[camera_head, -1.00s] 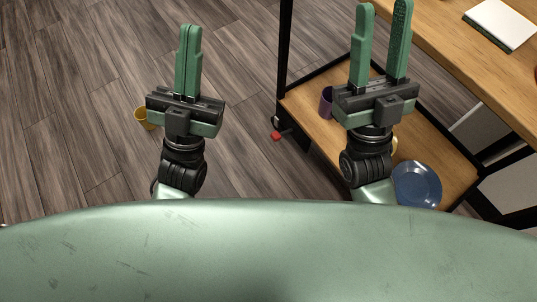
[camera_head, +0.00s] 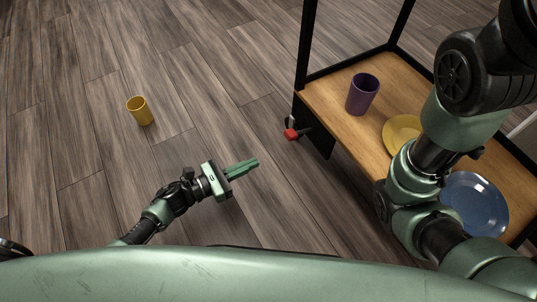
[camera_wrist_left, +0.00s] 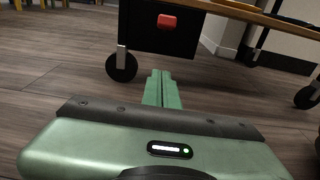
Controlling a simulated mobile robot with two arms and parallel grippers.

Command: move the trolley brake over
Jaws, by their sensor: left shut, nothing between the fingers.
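The trolley brake is a small red pedal (camera_head: 291,134) at the low left corner of the trolley, beside a caster. In the left wrist view the red brake (camera_wrist_left: 167,21) shows on a dark panel, above and to the right of a black wheel (camera_wrist_left: 121,67). My left gripper (camera_head: 256,162) is shut and empty, low over the floor, to the left of and nearer than the brake, apart from it. In the left wrist view its fingers (camera_wrist_left: 161,75) point toward the trolley, below the brake. My right arm crosses the right side; its gripper is out of view.
The trolley's wooden shelf (camera_head: 330,95) holds a purple cup (camera_head: 362,94), a yellow plate (camera_head: 400,133) and a blue plate (camera_head: 475,203).

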